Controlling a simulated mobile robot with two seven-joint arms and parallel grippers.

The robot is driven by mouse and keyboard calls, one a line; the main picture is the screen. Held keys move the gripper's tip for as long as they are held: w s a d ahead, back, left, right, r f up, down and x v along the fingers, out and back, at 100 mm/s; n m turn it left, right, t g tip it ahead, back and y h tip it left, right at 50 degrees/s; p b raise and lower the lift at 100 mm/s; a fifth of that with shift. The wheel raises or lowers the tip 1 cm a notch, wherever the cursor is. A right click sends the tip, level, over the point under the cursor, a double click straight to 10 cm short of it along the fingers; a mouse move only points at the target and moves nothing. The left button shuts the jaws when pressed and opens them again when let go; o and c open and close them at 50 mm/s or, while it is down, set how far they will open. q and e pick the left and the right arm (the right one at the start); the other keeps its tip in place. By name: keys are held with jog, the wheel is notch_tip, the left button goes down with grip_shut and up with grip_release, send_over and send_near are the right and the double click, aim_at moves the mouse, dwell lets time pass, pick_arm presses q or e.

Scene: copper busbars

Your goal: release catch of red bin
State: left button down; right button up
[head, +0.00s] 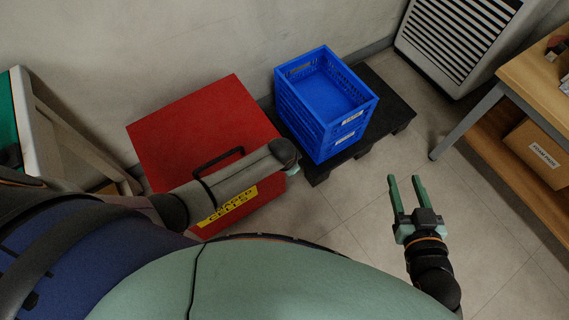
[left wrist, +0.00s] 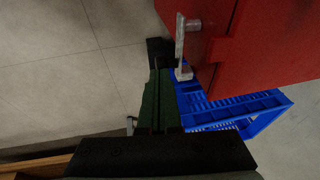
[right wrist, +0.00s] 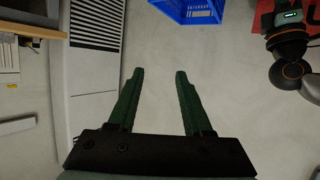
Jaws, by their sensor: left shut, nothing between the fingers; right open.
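The red bin (head: 190,110) stands against the wall in the head view, with a black handle on its lid and a yellow label on its front. My left arm crosses over it. In the left wrist view the bin's red side (left wrist: 270,50) fills the upper right, and a grey metal catch (left wrist: 181,42) sticks out from it. My left gripper (left wrist: 160,75) is shut and empty, its fingertips close beside the catch's lower end; I cannot tell whether they touch. My right gripper (head: 405,180) is open and empty above the floor.
Blue crates (head: 318,125) are stacked on a dark pallet (head: 385,95) right of the bin. A wooden bench (head: 535,80) with a cardboard box (head: 535,155) below stands at the right. A louvred white unit (head: 455,40) is at the back. The floor between is clear.

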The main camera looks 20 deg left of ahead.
pick_arm(q)
jog(key=shift+f, duration=0.15)
pick_arm(e)
jog(key=shift+s+f, duration=0.1)
jog(key=shift+f, duration=0.15)
pick_arm(q)
jog(key=shift+w, duration=0.1)
pick_arm(e)
jog(key=s+f+m+g+p, duration=0.1)
jog(key=s+f+g+p, duration=0.2)
jog(key=s+f+g, duration=0.3)
pick_arm(q)
jog(key=w+p+v, duration=0.1)
jog(key=p+v, duration=0.5)
jog(key=v, duration=0.8)
jog(key=shift+d+r+p, duration=0.25)
jog(key=shift+d+p, duration=0.15)
jog(key=shift+d, duration=0.05)
pick_arm(e)
jog(key=shift+t+h, duration=0.3)
jog(key=shift+t, duration=0.5)
notch_tip(320, 180, up, 4)
jog(key=shift+s, duration=0.1)
